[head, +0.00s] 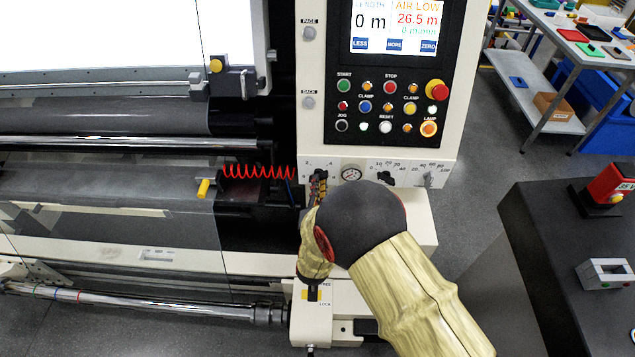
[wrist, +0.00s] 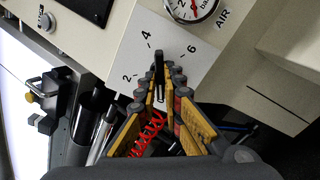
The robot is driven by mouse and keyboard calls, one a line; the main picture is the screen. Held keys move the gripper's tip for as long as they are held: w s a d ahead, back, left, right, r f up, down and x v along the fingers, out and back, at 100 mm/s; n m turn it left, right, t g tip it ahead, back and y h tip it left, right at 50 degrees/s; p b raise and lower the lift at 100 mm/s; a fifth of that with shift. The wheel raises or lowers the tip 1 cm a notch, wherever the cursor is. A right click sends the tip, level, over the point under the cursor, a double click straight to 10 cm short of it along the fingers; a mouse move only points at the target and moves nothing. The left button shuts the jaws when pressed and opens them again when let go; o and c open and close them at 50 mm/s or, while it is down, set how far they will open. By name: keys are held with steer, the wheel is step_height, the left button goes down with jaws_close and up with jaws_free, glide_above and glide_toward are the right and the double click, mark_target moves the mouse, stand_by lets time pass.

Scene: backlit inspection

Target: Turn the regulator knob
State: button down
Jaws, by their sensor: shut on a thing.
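The regulator knob (wrist: 159,62) is a narrow black bar on the white panel, beside a printed scale reading 2, 4 and 6. In the head view the knob (head: 321,174) sits at the left end of the lower panel strip, partly covered by my fingers. My gripper (wrist: 163,84) is shut on the knob, with a yellow-and-grey finger on each side of it. The gripper (head: 318,186) also shows in the head view, reaching up from below.
A screen (head: 399,26) shows "AIR LOW" in orange. Push buttons (head: 388,107) and a red stop button (head: 437,90) sit above the strip. Another black knob (head: 385,177) is right of the gauge. A red coiled hose (head: 258,172) hangs left of my gripper. A dark table (head: 560,240) stands at right.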

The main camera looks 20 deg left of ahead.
stand_by(0.5)
steer(key=c, duration=1.9)
jaws_free()
steer(key=v, duration=1.2)
steer(key=shift+a+f, duration=0.1)
